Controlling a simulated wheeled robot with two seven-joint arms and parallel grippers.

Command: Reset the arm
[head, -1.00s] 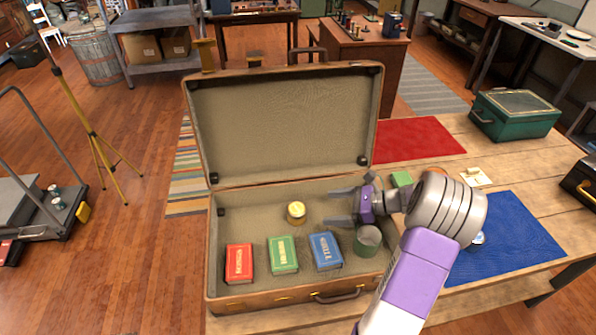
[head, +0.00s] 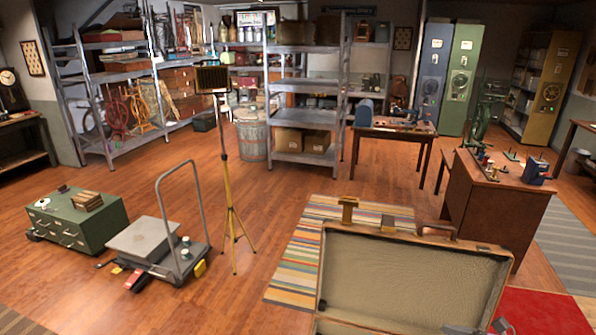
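The open suitcase (head: 408,278) shows only its raised lid, lined in beige, at the bottom right of the head view. The inside of the suitcase and what lies in it are below the picture. A small grey part of my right gripper (head: 464,330) shows at the bottom edge, in front of the lid. Its fingers are mostly cut off, so I cannot tell whether it is open or shut. My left gripper is not in view.
A yellow tripod stand (head: 230,205) and a platform trolley (head: 160,248) stand on the wooden floor at left, near a green cabinet (head: 84,222). A striped rug (head: 292,273) lies beside the suitcase. A wooden desk (head: 490,205) stands behind it. Open floor lies in the middle.

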